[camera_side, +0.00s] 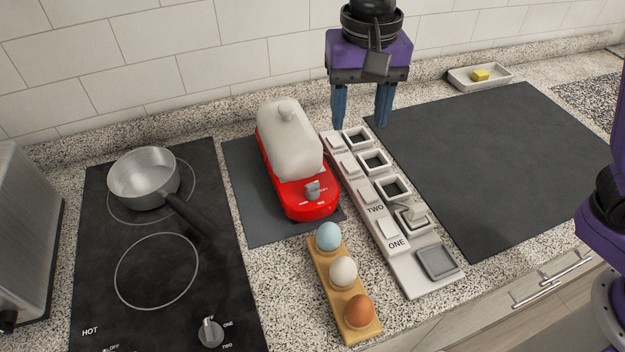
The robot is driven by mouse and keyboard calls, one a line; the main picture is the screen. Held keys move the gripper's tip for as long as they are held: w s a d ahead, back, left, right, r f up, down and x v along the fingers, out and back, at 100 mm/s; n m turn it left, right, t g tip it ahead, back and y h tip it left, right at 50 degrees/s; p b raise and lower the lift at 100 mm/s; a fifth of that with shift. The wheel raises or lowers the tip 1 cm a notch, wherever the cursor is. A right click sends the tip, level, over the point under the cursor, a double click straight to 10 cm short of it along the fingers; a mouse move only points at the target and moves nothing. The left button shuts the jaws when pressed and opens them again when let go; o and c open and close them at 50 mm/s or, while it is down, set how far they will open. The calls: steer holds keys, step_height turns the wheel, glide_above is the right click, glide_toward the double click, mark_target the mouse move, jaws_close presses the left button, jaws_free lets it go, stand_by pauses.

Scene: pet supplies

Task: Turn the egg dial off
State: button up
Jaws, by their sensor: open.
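The egg cooker is a red base (312,207) with a whitish lid (289,141) on it, standing on a dark mat left of centre. Its dial, the egg dial (314,188), is a grey knob on the front of the red base. The marks around the knob are too small to read. My gripper (361,123) points down with two blue fingers spread apart and nothing between them. It is above the far end of the white switch panel, behind and to the right of the egg dial.
The white switch panel (421,282) lies right of the cooker. A wooden holder (357,333) with three eggs is in front. A pan (143,178) sits on the black hob (100,270) at left. A dark mat (480,160) at right is clear. A yellow sponge (480,75) lies in a dish.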

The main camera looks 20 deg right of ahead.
mark_target(312, 184)
steer(key=w+a+m, duration=0.4)
steer(key=a, duration=0.2)
steer(key=f, duration=1.7)
steer(key=shift+s+d, duration=0.2)
steer(key=shift+s, duration=0.05)
jaws_close()
